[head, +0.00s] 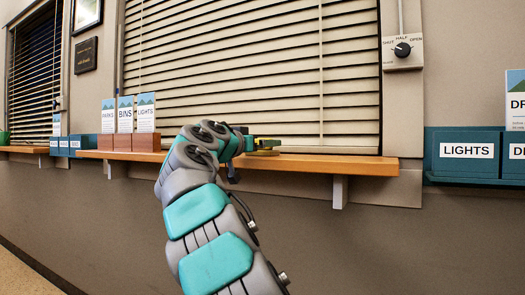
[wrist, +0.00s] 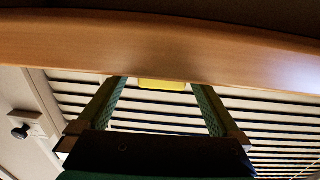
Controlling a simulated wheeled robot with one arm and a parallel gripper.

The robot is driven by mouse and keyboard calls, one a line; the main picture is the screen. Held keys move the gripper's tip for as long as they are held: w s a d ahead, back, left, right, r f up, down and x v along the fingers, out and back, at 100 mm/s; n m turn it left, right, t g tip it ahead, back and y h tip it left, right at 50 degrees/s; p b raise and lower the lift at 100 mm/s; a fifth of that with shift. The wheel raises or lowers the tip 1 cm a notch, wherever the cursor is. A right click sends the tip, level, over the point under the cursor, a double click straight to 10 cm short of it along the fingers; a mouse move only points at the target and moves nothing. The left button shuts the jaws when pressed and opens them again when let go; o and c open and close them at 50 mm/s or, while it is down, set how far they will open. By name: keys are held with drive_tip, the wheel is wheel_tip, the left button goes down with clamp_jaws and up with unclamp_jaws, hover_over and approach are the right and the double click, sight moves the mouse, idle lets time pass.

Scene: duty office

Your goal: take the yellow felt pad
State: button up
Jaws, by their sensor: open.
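The yellow felt pad (wrist: 162,85) shows in the wrist view as a small yellow strip at the edge of the wooden sill. It lies between the tips of my gripper (wrist: 159,88), whose two green fingers are spread apart with nothing gripped. I cannot tell whether the fingers touch the pad.
The wooden sill (head: 330,164) runs below closed blinds (head: 260,65). Labelled cards in a brown holder (head: 131,142) stand left of my arm. A dial box (head: 402,51) is on the wall. Blue bins (head: 466,153) are at the right. The sill right of the pad is clear.

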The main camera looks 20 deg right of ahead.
drive_tip(key=shift+p+x, duration=0.65)
drive_tip(key=shift+x, duration=1.85)
drive_tip(key=shift+w+a+r, duration=0.1)
drive_tip(key=shift+w+r, duration=0.05)
drive_tip(key=shift+r, duration=0.05)
drive_tip(key=shift+c, duration=0.4)
drive_tip(key=c, duration=1.2)
